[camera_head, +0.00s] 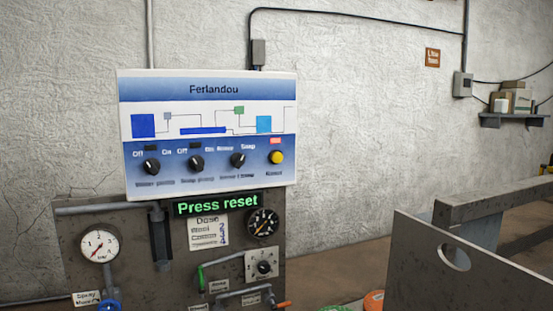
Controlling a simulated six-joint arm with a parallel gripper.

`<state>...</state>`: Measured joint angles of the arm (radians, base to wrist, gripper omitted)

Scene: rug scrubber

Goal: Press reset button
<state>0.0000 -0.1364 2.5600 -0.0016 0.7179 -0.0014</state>
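A control panel (210,182) labelled "Ferlandou" stands at the left middle of the head view. A round yellow button (276,157) sits at the right end of its lower row, with a small orange-red label above it and a blurred label below. Three black rotary knobs, the left one (151,167), the middle one (196,163) and the right one (238,160), sit to the left of the button. A display (217,204) below the panel reads "Press reset" in green. My gripper is not in view.
A grey plate (430,270) with a round hole stands at lower right. The wall between is bare.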

